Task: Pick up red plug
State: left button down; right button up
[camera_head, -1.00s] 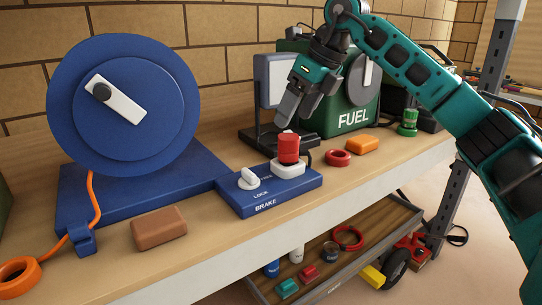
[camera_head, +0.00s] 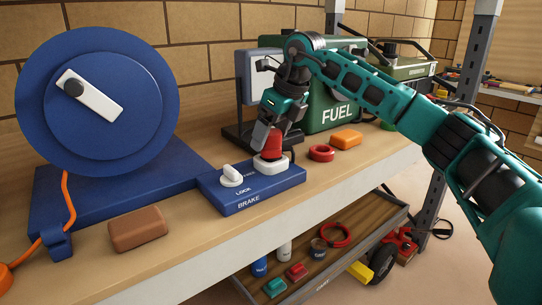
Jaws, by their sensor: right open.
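The red plug (camera_head: 270,147) stands upright in a white socket (camera_head: 272,165) on the blue brake box (camera_head: 250,190), on the workbench. My right gripper (camera_head: 268,137) is open and points down at the plug, its fingers at the plug's upper part. One finger covers the plug's upper left side. I cannot tell whether the fingers touch it. My left gripper is not in view.
A white lock knob (camera_head: 232,175) sits left of the plug. A red ring (camera_head: 322,153) and an orange block (camera_head: 346,139) lie to its right. The green fuel can (camera_head: 334,100) and a dark stand with a grey panel (camera_head: 250,75) are close behind. A brown block (camera_head: 138,229) lies at front left.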

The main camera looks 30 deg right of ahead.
jog(key=shift+x, duration=1.2)
jog(key=c, duration=1)
